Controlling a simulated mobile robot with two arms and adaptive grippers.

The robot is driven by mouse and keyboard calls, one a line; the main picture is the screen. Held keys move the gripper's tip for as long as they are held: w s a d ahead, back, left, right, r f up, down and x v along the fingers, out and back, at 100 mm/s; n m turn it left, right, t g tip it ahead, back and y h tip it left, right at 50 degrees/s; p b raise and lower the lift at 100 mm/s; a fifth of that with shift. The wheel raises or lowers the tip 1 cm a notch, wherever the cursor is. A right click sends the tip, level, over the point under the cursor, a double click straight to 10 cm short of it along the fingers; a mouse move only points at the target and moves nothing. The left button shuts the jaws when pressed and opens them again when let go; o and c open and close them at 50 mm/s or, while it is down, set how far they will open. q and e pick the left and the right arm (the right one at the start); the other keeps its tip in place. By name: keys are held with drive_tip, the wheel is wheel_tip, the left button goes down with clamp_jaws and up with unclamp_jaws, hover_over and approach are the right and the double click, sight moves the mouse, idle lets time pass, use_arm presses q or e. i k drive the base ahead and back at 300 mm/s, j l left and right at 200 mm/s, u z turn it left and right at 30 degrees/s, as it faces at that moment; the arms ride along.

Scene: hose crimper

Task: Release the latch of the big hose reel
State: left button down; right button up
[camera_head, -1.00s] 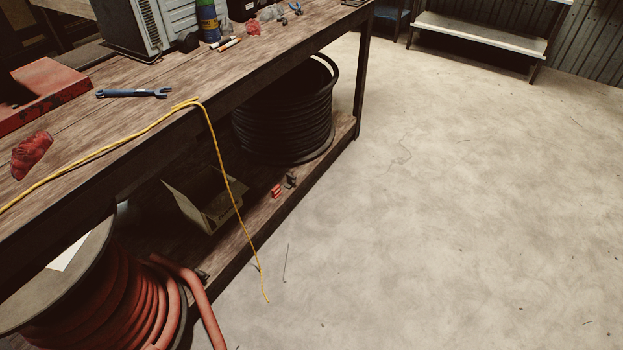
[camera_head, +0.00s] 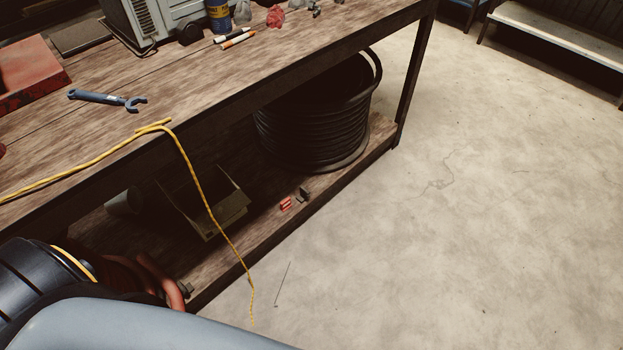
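A big reel of red hose stands at the lower left. Only a bit of its red hose (camera_head: 160,277) shows now, behind my arm, which comes in from the lower left. The rest of the reel is hidden. A small dark piece (camera_head: 186,289) sits beside the hose end at the shelf edge; I cannot tell if it is the latch. A black coiled hose (camera_head: 315,125) stands on the lower shelf farther right. Neither of my grippers is in view.
The wooden workbench (camera_head: 130,85) holds a blue wrench (camera_head: 106,99), a red tray (camera_head: 28,62) and a yellow rope (camera_head: 195,180) hanging over its edge. An open cardboard box (camera_head: 215,210) is on the lower shelf. The floor (camera_head: 480,220) at right is clear.

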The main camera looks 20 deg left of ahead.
sight(304, 192)
drive_tip(key=i+j, duration=0.25)
drive_tip(key=j, duration=0.15)
drive_tip(key=i+j, duration=0.25)
drive_tip(key=j, duration=0.15)
drive_tip(key=i+j+z, duration=0.1)
drive_tip(key=i+j, duration=0.15)
drive_tip(key=j, duration=0.15)
